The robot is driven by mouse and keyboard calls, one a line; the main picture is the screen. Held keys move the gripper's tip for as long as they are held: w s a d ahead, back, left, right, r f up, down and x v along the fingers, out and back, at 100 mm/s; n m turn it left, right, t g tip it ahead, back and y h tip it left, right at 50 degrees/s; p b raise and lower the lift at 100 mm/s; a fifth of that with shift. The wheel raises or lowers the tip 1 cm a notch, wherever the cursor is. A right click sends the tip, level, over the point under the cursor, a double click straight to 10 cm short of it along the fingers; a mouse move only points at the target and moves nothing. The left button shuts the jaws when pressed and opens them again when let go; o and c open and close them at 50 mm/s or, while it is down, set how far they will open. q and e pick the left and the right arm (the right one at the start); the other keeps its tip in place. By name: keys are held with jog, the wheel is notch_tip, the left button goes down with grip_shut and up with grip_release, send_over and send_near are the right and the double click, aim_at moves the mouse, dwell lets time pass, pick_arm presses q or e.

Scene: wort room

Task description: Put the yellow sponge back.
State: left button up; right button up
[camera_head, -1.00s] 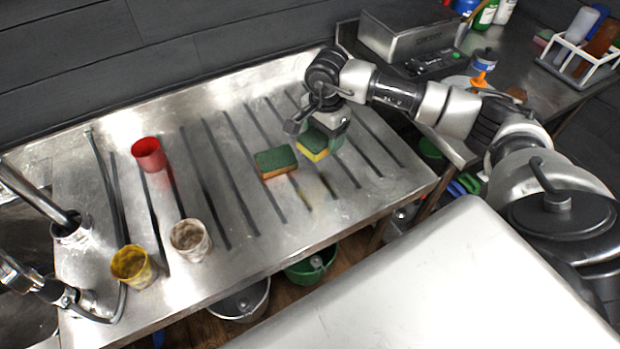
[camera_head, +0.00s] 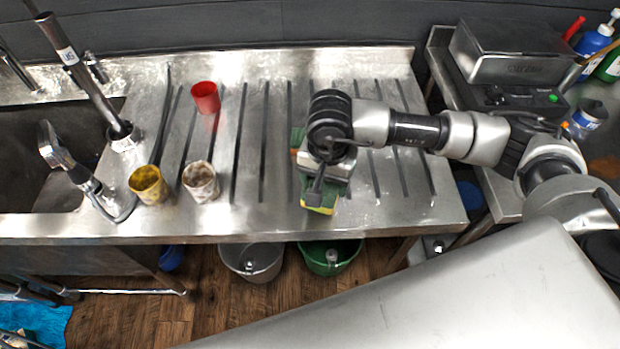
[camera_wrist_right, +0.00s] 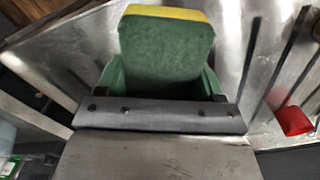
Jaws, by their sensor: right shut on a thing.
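The yellow sponge (camera_head: 320,209), with a green scouring layer, is held in my right gripper (camera_head: 321,194) over the front part of the steel drainboard (camera_head: 220,222). In the right wrist view the sponge (camera_wrist_right: 165,48) shows its green face and yellow edge between the jaws. I cannot tell whether it touches the board. A second sponge, green on orange (camera_head: 297,138), lies on the drainboard behind my right gripper and is largely hidden by it. My left gripper is not in view.
A red cup (camera_head: 205,97), a yellow cup (camera_head: 148,184) and a whitish stained cup (camera_head: 201,181) stand on the left of the drainboard. The tap (camera_head: 95,85) and sink are further left. A grey bucket (camera_head: 236,262) and a green bucket (camera_head: 345,262) stand below.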

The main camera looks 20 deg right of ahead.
jog(key=w+f, duration=0.1)
jog(key=w, duration=0.1)
jog(key=w+a+f, duration=0.1)
jog(key=w, duration=0.1)
jog(key=shift+a+f+p, duration=0.1)
jog(key=shift+f+p, duration=0.2)
jog(key=shift+p, duration=0.1)
jog(key=shift+w+a+f, duration=0.15)
jog(key=shift+w+f, duration=0.2)
jog(key=shift+w, duration=0.15)
notch_tip(320, 180, down, 4)
jog(key=shift+r+p, duration=0.1)
jog(key=shift+p, duration=0.6)
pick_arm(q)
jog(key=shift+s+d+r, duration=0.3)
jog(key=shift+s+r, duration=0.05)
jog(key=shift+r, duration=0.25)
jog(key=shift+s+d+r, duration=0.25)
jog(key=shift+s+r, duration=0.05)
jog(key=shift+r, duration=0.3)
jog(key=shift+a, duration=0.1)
pick_arm(e)
jog(key=shift+f+b, duration=0.35)
jog(key=o, duration=0.8)
jog(key=shift+r, duration=0.1)
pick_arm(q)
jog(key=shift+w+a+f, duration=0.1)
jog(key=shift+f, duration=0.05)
